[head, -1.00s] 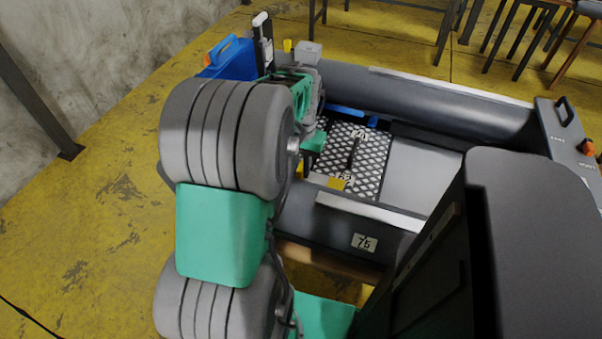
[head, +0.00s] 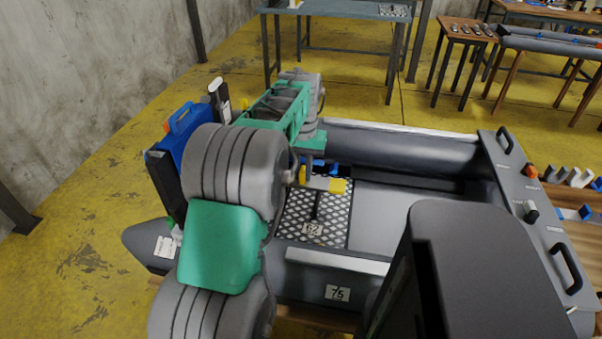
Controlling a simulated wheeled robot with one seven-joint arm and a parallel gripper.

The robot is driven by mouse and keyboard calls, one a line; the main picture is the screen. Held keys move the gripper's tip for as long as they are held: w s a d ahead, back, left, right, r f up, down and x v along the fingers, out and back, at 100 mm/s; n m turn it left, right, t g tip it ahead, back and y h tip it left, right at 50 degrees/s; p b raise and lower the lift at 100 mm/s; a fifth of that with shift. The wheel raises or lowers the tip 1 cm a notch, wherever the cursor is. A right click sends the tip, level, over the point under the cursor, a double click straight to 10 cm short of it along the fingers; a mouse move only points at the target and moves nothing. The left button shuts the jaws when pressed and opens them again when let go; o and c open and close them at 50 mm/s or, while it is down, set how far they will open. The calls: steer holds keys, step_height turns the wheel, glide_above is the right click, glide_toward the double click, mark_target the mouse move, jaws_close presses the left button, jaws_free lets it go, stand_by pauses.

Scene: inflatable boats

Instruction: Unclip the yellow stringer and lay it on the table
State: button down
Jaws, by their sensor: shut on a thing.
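The yellow stringer (head: 337,186) is a short bar with yellow ends and a pale middle. My gripper (head: 308,174) points down and is shut on it. The stringer appears held above the boat's patterned floorboard (head: 300,208); its height over the board is hard to judge. My arm hides part of its left end. The grey inflatable boat (head: 400,145) lies around the floorboard. A blue-grey table (head: 340,11) stands behind the boat, with small items at its right end.
A blue case (head: 178,135) stands at the boat's left end. A small wooden stool (head: 462,32) with several small items stands at the back right, near more tables. The boat's dark end panel (head: 530,200) is at right. Yellow floor lies clear between boat and blue-grey table.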

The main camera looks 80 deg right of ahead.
mark_target(303, 169)
steer(key=shift+r+p, duration=2.15)
steer(key=shift+r, duration=0.35)
